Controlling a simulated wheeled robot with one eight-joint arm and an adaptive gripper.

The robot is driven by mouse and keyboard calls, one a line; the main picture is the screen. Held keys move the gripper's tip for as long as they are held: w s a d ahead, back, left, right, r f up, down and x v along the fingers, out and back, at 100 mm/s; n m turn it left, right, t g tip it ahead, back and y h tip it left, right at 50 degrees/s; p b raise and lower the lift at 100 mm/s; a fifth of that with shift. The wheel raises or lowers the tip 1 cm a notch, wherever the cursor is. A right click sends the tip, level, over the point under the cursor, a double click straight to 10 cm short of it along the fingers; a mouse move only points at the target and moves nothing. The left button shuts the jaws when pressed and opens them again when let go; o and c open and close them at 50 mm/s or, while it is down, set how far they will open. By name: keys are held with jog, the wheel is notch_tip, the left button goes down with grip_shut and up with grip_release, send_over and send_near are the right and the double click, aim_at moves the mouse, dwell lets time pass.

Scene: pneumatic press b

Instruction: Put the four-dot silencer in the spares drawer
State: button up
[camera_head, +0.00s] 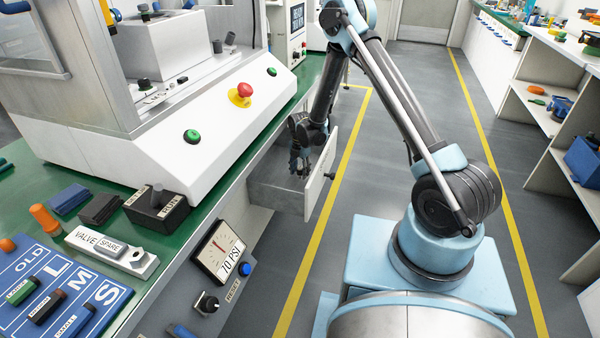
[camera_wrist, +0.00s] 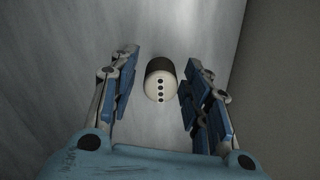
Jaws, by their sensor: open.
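The four-dot silencer (camera_wrist: 160,80) shows in the wrist view as a short cylinder with a dark body and a pale part bearing a row of black dots. It is between my two fingers, with a gap on each side, against the grey metal surface of the drawer interior. My gripper (camera_wrist: 161,92) is open. In the head view my gripper (camera_head: 299,164) reaches down into the pulled-out drawer (camera_head: 320,180) under the bench. The silencer cannot be made out there. No label is readable on the drawer.
The press panel (camera_head: 180,135), with a red button (camera_head: 242,92), stands left of the drawer. A pressure gauge (camera_head: 222,250) and valve tray (camera_head: 110,252) are nearer. A blue sorting board (camera_head: 55,290) lies at lower left. The floor right of the drawer is clear.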

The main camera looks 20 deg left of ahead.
aim_at(300, 167)
jog(key=shift+r, duration=3.75)
